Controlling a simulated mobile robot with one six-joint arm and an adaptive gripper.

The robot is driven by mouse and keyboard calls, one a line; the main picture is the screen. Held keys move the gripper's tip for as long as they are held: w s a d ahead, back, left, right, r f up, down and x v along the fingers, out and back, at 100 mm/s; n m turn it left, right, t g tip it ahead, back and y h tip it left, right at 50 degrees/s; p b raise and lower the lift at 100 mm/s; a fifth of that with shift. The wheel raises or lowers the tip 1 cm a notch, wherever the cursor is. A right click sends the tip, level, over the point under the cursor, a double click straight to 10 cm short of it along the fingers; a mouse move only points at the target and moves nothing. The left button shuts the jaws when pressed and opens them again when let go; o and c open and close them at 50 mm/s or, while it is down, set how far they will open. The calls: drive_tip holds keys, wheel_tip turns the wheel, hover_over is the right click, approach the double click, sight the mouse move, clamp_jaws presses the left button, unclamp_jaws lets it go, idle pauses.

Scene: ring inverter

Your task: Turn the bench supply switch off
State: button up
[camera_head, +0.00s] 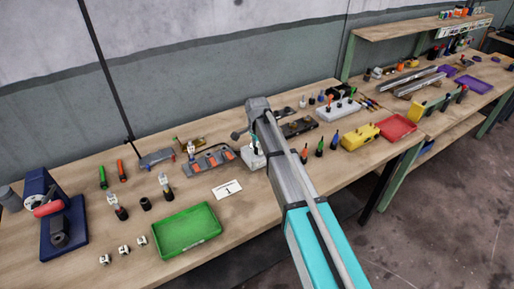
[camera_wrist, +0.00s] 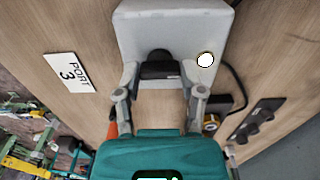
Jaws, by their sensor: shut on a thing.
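In the wrist view a pale grey box (camera_wrist: 172,28), which looks like the bench supply, fills the top middle. A black switch or knob (camera_wrist: 159,66) sticks out from its near side. A round white light or button (camera_wrist: 206,60) sits to the right of it. My gripper (camera_wrist: 159,77) has its two fingers on either side of the black part, shut on it. In the head view my arm reaches over the bench; the gripper's fingers cannot be made out there. A pale grey box (camera_head: 253,157) shows beside the arm, partly hidden.
A "PORT 3" card (camera_wrist: 69,72) lies left of the box, and a dark cable (camera_wrist: 238,88) runs at its right. In the head view a green tray (camera_head: 187,231), a red tray (camera_head: 396,128) and a yellow box (camera_head: 360,137) stand on the crowded bench.

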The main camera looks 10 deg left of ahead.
drive_tip(key=shift+n, duration=0.3)
drive_tip(key=n, duration=0.8)
drive_tip(key=shift+n, duration=0.4)
drive_tip(key=n, duration=0.4)
drive_tip(key=shift+n, duration=2.2)
drive_tip(key=o, duration=1.1)
drive_tip(key=shift+o, duration=0.2)
drive_tip(key=shift+m, duration=0.3)
